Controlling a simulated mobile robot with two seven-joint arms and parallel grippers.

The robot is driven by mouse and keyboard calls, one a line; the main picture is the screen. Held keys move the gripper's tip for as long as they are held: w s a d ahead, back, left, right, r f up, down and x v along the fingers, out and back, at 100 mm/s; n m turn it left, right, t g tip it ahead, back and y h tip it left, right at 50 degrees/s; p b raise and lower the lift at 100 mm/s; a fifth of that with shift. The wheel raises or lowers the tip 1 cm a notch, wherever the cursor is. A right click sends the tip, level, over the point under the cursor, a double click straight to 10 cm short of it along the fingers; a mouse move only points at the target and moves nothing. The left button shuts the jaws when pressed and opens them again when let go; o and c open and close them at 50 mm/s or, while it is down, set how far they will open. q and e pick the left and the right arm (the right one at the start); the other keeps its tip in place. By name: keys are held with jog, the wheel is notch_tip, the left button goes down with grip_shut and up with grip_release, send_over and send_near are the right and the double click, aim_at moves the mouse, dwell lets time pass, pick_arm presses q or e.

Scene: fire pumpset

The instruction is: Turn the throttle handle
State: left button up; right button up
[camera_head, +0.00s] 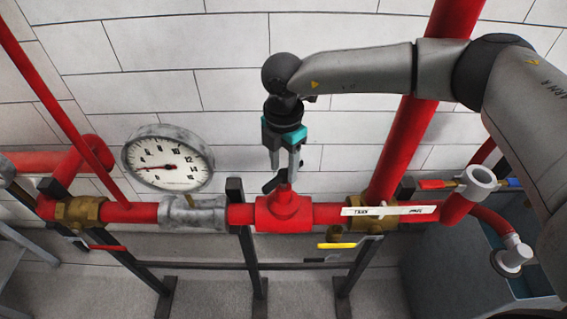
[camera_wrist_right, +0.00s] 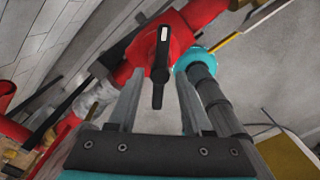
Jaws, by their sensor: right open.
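The throttle handle, a black lever (camera_head: 272,183), sits on top of the red valve body (camera_head: 285,212) at the middle of the pipe. In the right wrist view the lever (camera_wrist_right: 160,68) stands out from the red body (camera_wrist_right: 178,42) and has a small white mark. My right gripper (camera_head: 285,170) comes down from above, just over the valve. Its jaws are open, and in the wrist view the two fingertips (camera_wrist_right: 158,78) lie on either side of the lever with gaps visible. Whether either finger touches it cannot be told. My left gripper is not in view.
A round pressure gauge (camera_head: 168,160) stands left of the valve. A yellow lever (camera_head: 345,244) and a white label strip (camera_head: 390,210) are to the right. A red upright pipe (camera_head: 400,150) passes behind my right arm. A tiled wall (camera_head: 190,60) is behind.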

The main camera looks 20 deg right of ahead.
jog(key=shift+f, duration=0.4)
jog(key=shift+c, duration=0.3)
grip_shut()
